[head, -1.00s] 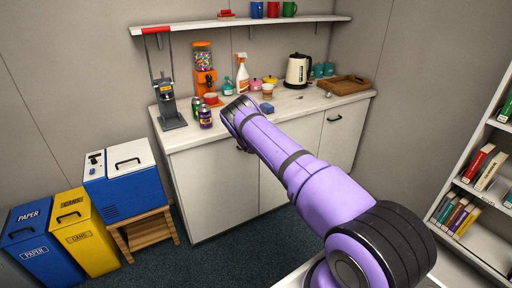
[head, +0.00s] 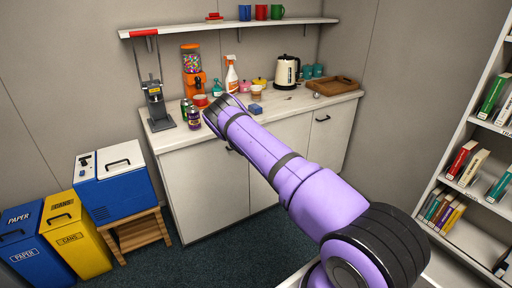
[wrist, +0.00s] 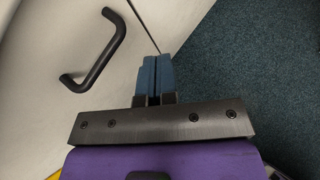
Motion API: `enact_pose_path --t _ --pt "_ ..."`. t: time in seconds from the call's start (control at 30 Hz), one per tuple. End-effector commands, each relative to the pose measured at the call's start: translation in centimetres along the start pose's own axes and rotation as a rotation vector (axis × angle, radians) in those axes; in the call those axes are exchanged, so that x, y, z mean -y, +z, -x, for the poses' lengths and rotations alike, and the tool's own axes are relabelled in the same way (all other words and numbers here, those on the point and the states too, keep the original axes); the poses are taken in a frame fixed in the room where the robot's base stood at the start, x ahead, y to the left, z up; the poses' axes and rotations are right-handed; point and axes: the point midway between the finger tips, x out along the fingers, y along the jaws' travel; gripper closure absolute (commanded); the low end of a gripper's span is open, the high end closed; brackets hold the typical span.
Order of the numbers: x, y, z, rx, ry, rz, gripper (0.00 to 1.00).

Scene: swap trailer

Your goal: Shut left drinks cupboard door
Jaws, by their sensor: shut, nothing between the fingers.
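The left drinks cupboard door (head: 205,190) is a pale flat panel under the left part of the counter. It looks flush with the cupboard front in the head view, and I see no clear opening there. In the wrist view a pale door (wrist: 45,50) with a black bar handle (wrist: 95,52) lies to the left of my gripper. A thin dark seam runs beside it toward the fingertips. My gripper (wrist: 153,62) is shut and empty, its blue fingers close to the panel's lower edge; contact cannot be told. In the head view my purple arm hides the gripper.
The counter (head: 290,107) holds cans, a gumball machine (head: 191,72), a kettle (head: 287,72) and a tray (head: 335,86). A blue-and-white cooler (head: 115,180) on a wooden stand and two bins stand left. A bookshelf (head: 465,195) is right. Carpet before the cupboard is clear.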

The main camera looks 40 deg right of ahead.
Motion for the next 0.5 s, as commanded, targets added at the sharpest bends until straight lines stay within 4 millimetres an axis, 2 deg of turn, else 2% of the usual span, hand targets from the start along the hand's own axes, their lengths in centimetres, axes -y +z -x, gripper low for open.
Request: enact_pose_path --t 0.5 --pt "3.2 0.9 4.4 -0.003 -0.004 -0.005 1.00"
